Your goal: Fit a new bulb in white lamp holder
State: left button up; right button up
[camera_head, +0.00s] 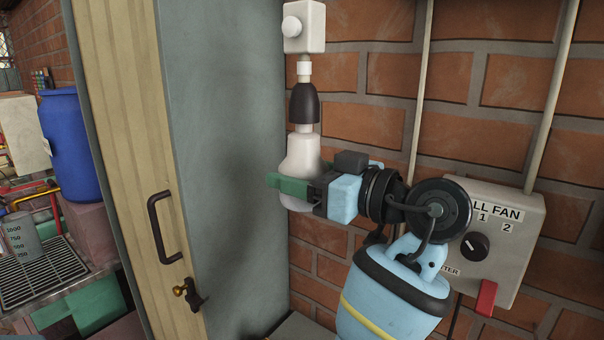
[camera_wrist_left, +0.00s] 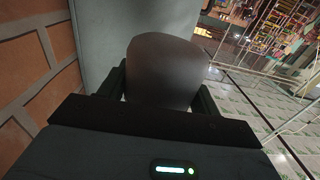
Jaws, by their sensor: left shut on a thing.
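A white bulb (camera_head: 302,152) hangs upright, wide end down, against the brick wall. Its narrow top meets a dark tapered sleeve (camera_head: 304,103). Above the sleeve a short white neck (camera_head: 304,70) leads up to a white box with a round knob (camera_head: 303,30). I cannot tell whether the bulb is seated in the sleeve or only touching it. My left gripper (camera_head: 293,187) is shut on the lower, wide part of the bulb, with its green fingers around it. In the left wrist view the bulb (camera_wrist_left: 166,70) fills the space between the fingers. My right gripper is not in view.
A grey panel (camera_head: 225,150) and a wooden door with a handle (camera_head: 155,230) stand left of the bulb. A wall fan control box (camera_head: 500,235) is at the right, close to my arm. Vertical conduits (camera_head: 420,90) run up the wall. A blue barrel (camera_head: 70,145) stands far left.

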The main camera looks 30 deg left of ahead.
pick_arm(q)
jog(key=shift+n+g, duration=0.4)
jog(key=shift+g, duration=0.3)
jog(key=shift+n+g, duration=0.3)
jog(key=shift+g, duration=0.3)
jog(key=o, duration=1.1)
jog(key=shift+a, duration=0.1)
